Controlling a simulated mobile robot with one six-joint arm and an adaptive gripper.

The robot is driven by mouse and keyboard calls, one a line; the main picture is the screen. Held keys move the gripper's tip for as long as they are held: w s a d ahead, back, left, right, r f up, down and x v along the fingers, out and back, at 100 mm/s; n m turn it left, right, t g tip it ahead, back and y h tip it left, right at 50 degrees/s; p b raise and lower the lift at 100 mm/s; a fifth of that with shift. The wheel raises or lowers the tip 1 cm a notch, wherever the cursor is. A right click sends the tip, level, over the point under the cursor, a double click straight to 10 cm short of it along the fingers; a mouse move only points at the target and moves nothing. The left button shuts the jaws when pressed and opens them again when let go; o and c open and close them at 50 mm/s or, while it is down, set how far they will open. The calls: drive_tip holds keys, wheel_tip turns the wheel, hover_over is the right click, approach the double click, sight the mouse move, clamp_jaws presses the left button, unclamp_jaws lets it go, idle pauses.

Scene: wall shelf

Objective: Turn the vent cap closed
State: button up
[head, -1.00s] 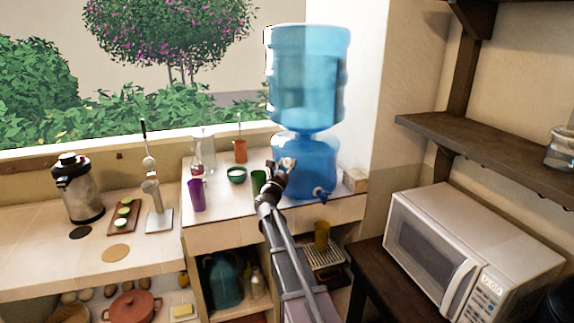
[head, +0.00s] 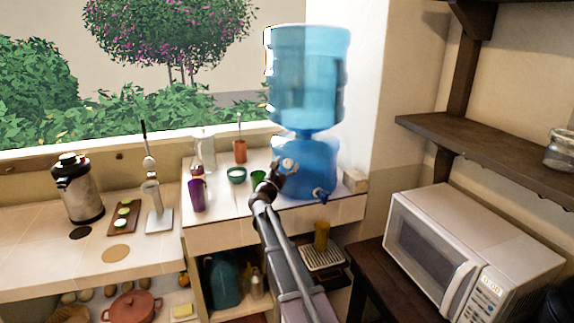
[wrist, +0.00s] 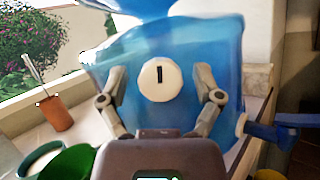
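The vent cap is a white round disc (wrist: 160,80) on the front of the blue water dispenser base (wrist: 218,45). Its short black mark stands upright in the wrist view. The cap also shows as a pale spot (head: 288,165) in the head view, at the gripper's end. My gripper (wrist: 161,72) is open, one finger on each side of the cap, with gaps between the fingers and the cap. Whether the fingertips touch the blue wall I cannot tell. In the head view my gripper (head: 281,168) is small and dark before the dispenser.
A blue tap (wrist: 282,130) sticks out right of the cap. A green cup (wrist: 68,163), a bowl (wrist: 40,158) and a terracotta pot (wrist: 55,115) stand to the left. A purple cup (head: 197,195) is farther left. A microwave (head: 470,250) stands at right.

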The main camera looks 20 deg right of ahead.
drive_tip(key=shift+n, duration=0.4)
